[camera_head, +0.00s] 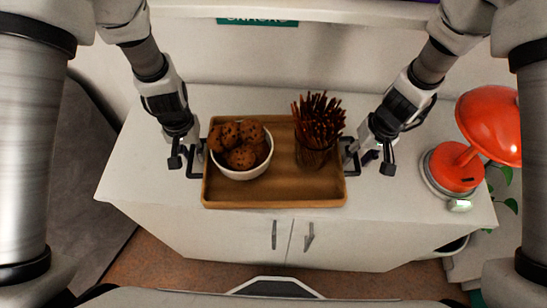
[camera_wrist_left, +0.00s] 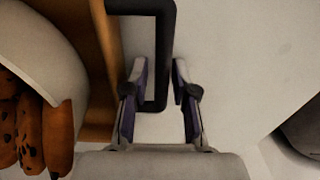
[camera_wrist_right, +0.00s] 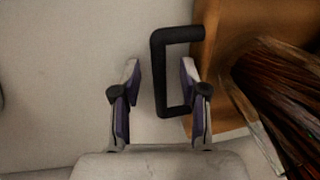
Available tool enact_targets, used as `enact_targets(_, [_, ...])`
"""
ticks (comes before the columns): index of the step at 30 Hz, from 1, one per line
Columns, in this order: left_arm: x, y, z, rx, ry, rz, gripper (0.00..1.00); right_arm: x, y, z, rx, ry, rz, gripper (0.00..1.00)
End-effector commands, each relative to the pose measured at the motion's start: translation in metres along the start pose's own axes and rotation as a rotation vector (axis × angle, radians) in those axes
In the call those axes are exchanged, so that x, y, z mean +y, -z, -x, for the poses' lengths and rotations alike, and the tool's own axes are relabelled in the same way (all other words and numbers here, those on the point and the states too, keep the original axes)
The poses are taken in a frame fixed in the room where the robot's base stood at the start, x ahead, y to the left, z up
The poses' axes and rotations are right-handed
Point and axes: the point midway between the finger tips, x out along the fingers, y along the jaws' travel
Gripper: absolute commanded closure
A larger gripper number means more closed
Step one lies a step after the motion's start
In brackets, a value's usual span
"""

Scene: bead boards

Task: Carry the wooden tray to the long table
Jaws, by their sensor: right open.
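The wooden tray (camera_head: 275,198) lies flat on the white cabinet top. It carries a white bowl (camera_head: 243,175) of chocolate-chip cookies and a glass (camera_head: 313,157) of pretzel sticks. My left gripper (camera_head: 186,160) is open at the tray's left side. In the left wrist view, the black left handle (camera_wrist_left: 166,50) has its outer bar between the parted fingers (camera_wrist_left: 160,88). My right gripper (camera_head: 369,157) is open at the tray's right side. In the right wrist view, the black right handle (camera_wrist_right: 158,75) has its outer bar between the parted fingers (camera_wrist_right: 159,88).
A red lamp (camera_head: 457,168) stands on the cabinet (camera_head: 150,193) right of my right gripper. A green sign (camera_head: 257,21) is on the wall behind. Green leaves show at the far right. The cabinet top is bare left of the tray. No long table is identifiable.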

Motion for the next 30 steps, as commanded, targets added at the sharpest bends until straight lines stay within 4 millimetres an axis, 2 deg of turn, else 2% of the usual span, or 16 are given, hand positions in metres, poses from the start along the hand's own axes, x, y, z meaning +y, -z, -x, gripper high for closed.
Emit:
enact_targets(2, [0.0,0.0,0.0,0.0,0.0,0.0,0.73,0.0,0.0,0.0,0.0,0.0,0.0,0.56])
enact_targets(4, [0.0,0.0,0.0,0.0,0.0,0.0,0.94,0.0,0.0,0.0,0.0,0.0,0.0,0.78])
enact_targets(5, [0.0,0.0,0.0,0.0,0.0,0.0,1.0,0.0,0.0,0.0,0.0,0.0,0.0,0.88])
enact_targets(6, [0.0,0.0,0.0,0.0,0.0,0.0,1.0,0.0,0.0,0.0,0.0,0.0,0.0,1.0])
enact_targets(20, [0.0,0.0,0.006,0.001,0.0,0.0,1.0,-0.001,0.0,0.005,0.0,0.0,0.0,1.0])
enact_targets(30, [0.0,0.0,0.045,0.001,0.0,0.0,1.0,-0.009,0.0,0.044,0.001,0.001,0.0,1.0])
